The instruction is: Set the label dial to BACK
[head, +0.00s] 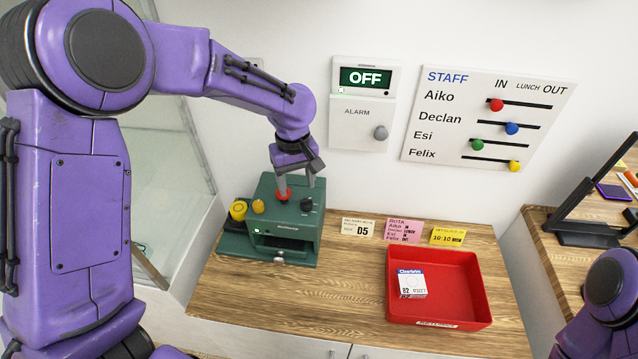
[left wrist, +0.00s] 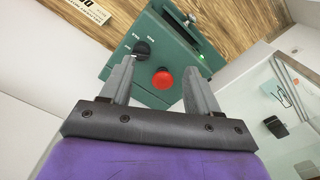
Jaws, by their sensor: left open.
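The label dial is a small black knob (head: 306,204) on the top right of a green machine (head: 277,221). In the left wrist view the dial (left wrist: 141,49) shows near the tip of the left-hand finger, with tiny labels beside it that I cannot read. I cannot tell which label it points at. A red button (left wrist: 163,78) sits beside the dial and shows between my fingers. My left gripper (head: 297,186) is open and empty, pointing down over the machine top, close to the red button and the dial. I cannot tell whether a finger touches the dial. My right gripper is out of view.
A yellow knob (head: 258,206) and a yellow roll (head: 238,210) are at the machine's left. Small cards, including a pink one (head: 404,231), stand along the wall. A red tray (head: 460,283) holds a white box (head: 412,284). The wooden counter (head: 290,302) is clear in front.

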